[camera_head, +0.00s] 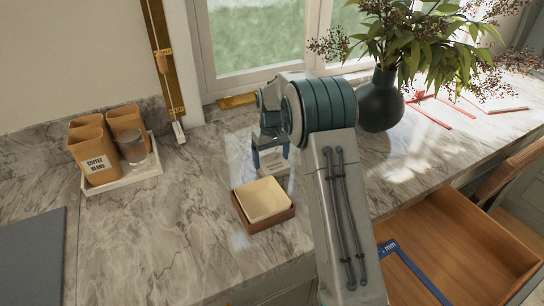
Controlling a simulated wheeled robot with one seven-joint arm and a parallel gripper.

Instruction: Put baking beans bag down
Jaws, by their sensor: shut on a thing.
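My gripper (269,148) points down over the middle of the counter, in front of the window. It is shut on a small pale bag (274,165) with a label too small to read, which I take as the baking beans bag. The bag is upright just behind the square box. My gripper and arm hide part of it. I cannot tell whether its base touches the marble counter (190,215).
A white tray (151,172) with coffee beans bags (96,152) and a glass (134,150) is left. A dark vase (381,103) stands right, behind an open drawer (455,245). The left-centre counter is clear.

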